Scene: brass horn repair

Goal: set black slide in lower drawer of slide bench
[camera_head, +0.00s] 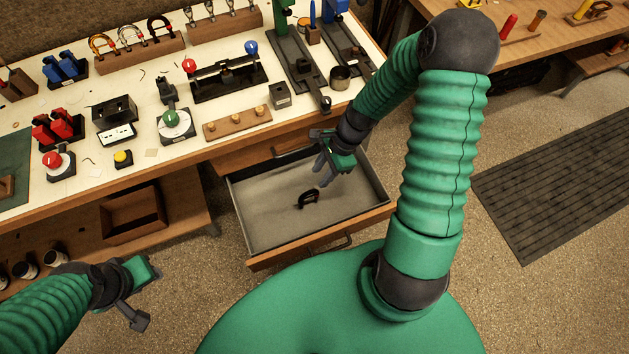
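The black slide (309,198), a small dark curved piece, sits on the floor of the open drawer (262,222), near its middle. The drawer is pulled out below the bench top, under another wooden drawer front (262,151). My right gripper (323,175) is over the back of the drawer, above and right of the slide and apart from it. Its grey fingers look parted, with nothing between them. My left gripper (143,298) is at the lower left, away from the drawer, holding nothing that I can see; its finger opening is unclear.
The bench top (210,148) carries several tools, including a rack of curved slides (135,47) and a wooden strip with knobs (237,122). A wooden tray (132,213) is on the shelf left of the drawer. A grey floor mat (560,190) lies to the right.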

